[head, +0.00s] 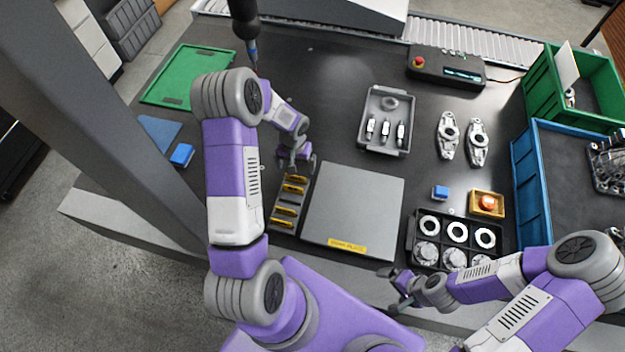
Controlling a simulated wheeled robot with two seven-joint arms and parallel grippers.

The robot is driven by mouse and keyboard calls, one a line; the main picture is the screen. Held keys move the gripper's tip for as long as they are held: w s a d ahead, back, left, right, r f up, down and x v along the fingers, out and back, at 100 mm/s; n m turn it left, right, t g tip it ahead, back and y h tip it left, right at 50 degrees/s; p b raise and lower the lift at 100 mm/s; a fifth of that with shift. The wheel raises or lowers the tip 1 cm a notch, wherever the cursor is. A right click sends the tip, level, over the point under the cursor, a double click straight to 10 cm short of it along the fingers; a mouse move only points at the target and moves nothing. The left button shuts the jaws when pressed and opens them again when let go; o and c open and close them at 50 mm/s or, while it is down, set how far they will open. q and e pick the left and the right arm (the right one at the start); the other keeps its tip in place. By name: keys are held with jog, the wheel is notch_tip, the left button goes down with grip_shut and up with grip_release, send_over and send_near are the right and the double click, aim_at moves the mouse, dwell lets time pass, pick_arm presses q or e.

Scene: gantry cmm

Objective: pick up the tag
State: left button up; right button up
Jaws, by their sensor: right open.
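A dark slotted rack (285,214) left of the grey plate holds several yellow-orange pieces (287,211) that look like tags. No single piece stands out as the tag. My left gripper (296,168) is over the far end of this rack, close to the farthest yellow pieces. Its fingers are small and partly hidden, so I cannot tell whether they are apart or touching one. My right gripper (392,289) is open and empty at the table's front edge, right of the grey plate and near the black tray of round parts.
A grey plate (353,208) with a yellow label lies mid-front. The black tray (413,233) holds round parts. A grey tray (386,101), two metal brackets (448,135), blue bin (528,185) and green bin (541,83) stand right. A dark probe (246,22) hangs at the back.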

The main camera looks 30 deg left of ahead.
aim_at(296, 176)
pick_arm(q)
jog(key=f, duration=0.8)
jog(key=shift+a+f+b, duration=0.15)
jog(key=shift+a+b, duration=0.1)
jog(key=shift+b, duration=0.05)
pick_arm(e)
jog(key=shift+d+f, duration=0.1)
jog(key=shift+f, duration=0.3)
pick_arm(q)
jog(key=c, duration=1)
jog(key=shift+c, duration=0.2)
jog(key=shift+r, duration=0.2)
